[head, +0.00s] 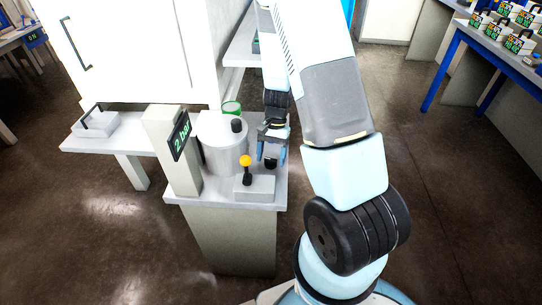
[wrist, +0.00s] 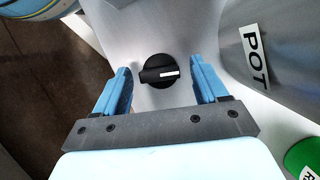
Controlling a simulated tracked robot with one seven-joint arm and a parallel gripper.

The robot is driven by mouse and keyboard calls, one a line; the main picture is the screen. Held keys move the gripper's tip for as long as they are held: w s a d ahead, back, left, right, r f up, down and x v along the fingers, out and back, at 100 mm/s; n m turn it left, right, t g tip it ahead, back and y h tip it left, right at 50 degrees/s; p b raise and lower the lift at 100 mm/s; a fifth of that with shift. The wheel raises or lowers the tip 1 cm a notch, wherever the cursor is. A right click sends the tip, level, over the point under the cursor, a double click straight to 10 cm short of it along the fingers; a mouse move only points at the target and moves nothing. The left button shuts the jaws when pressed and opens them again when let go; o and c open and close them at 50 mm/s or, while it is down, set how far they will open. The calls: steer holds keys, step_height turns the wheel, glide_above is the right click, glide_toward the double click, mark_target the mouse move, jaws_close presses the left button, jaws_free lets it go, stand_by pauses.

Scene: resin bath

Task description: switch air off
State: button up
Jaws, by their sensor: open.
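In the wrist view a round black knob (wrist: 157,71) with a raised grip sits on a grey metal surface. Its white mark lies sideways in the picture, pointing right. My gripper (wrist: 160,78) is open, with one blue finger on each side of the knob; contact cannot be told. In the head view my gripper (head: 270,156) is just right of the grey cylindrical pot (head: 226,147), and the knob is hidden there. Which control is the air switch cannot be read.
A post left of the pot carries a display (head: 180,136) reading "2 bar". A green can (head: 231,107) stands behind the pot. A white cabinet (head: 130,50) rises behind the bench. Open floor (head: 440,190) lies to the right; a blue-legged table holds several boxes.

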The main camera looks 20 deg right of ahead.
steer(key=c, duration=1.1)
steer(key=shift+o, duration=0.2)
steer(key=shift+n+g+h, duration=0.3)
steer(key=shift+n+h, duration=0.2)
steer(key=shift+n, duration=0.9)
steer(key=o, duration=1.1)
steer(key=shift+c, duration=0.2)
steer(key=shift+w, duration=0.1)
steer(key=v, duration=1.3)
steer(key=shift+r, duration=0.3)
